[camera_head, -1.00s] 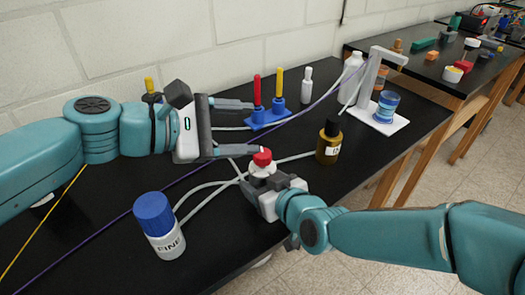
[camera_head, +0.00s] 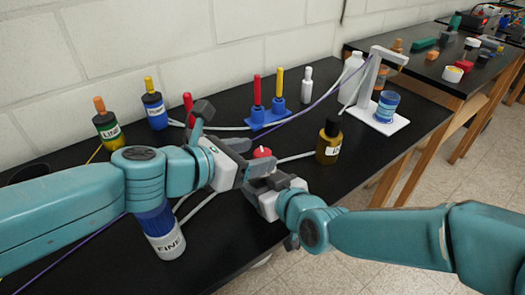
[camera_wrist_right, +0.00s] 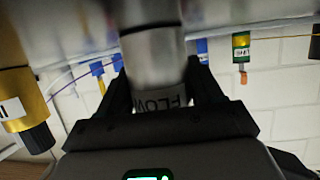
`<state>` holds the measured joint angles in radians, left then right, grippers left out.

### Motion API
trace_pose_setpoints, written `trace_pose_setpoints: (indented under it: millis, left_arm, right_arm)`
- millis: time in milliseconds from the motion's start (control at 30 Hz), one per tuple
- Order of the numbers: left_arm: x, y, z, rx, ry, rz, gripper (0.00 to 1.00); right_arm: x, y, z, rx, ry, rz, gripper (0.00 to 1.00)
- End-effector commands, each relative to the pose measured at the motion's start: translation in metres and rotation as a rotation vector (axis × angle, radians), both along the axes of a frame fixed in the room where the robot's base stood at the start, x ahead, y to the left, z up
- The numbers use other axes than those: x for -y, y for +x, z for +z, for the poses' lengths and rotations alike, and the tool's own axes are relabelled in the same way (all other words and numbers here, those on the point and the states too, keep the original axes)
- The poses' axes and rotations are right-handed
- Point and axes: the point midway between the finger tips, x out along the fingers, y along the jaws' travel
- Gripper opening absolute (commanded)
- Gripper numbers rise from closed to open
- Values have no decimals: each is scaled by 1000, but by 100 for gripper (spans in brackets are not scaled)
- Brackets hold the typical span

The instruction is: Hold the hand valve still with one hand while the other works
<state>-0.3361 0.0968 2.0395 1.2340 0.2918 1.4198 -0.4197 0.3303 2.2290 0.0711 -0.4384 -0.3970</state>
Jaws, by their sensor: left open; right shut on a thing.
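The hand valve, a pale body with a red knob (camera_head: 262,152), stands in the middle of the black bench. Its FLOW label (camera_wrist_right: 160,98) shows upside down in the right wrist view. My right gripper (camera_head: 270,184) is shut on the valve body, a finger on each side of it, as the right wrist view also shows (camera_wrist_right: 162,88). My left gripper (camera_head: 250,158) is open at the left of the red knob, its fingers reaching toward it. They partly hide the valve; I cannot tell whether they touch the knob.
A blue-and-white FINE bottle (camera_head: 168,243) is partly behind my left arm. An amber bottle (camera_head: 329,143) stands close right of the valve. A blue base (camera_head: 268,118) with red and yellow handles is behind. Pale hoses cross the bench; its front edge is near.

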Motion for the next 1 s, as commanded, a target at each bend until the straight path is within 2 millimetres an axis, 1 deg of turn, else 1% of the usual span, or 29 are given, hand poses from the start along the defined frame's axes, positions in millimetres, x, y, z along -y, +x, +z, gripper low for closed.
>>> trace_pose_setpoints:
  millis: [33, 100, 200, 533, 567, 600, 667, 700, 1000]
  left_arm:
    - [7, 5, -4, -3, 1, -1, 63]
    - [13, 12, -7, -1, 0, -2, 63]
    - [19, 17, -10, 0, 0, -1, 63]
    - [22, 20, -12, 1, 1, 0, 63]
    - [22, 20, -12, 1, 1, 0, 57]
    - [22, 20, -12, 1, 1, 0, 44]
    - [21, 20, -12, 1, 1, 0, 24]
    - [22, 20, -12, 1, 1, 0, 11]
    - [22, 21, -11, 4, -2, -29, 11]
  right_arm:
    - [0, 0, 0, 0, 0, 0, 30]
    - [0, 0, 0, 0, 0, 0, 30]
    - [0, 0, 0, -1, -1, 0, 30]
    - [0, 0, 0, -1, 0, 1, 30]
    - [0, 0, 0, -1, 0, 1, 30]
    - [0, 0, 0, -1, 0, 1, 30]
    - [0, 0, 0, -1, 0, 1, 30]
    - [0, 0, 0, -1, 0, 1, 30]
    - [0, 0, 0, -1, 0, 0, 30]
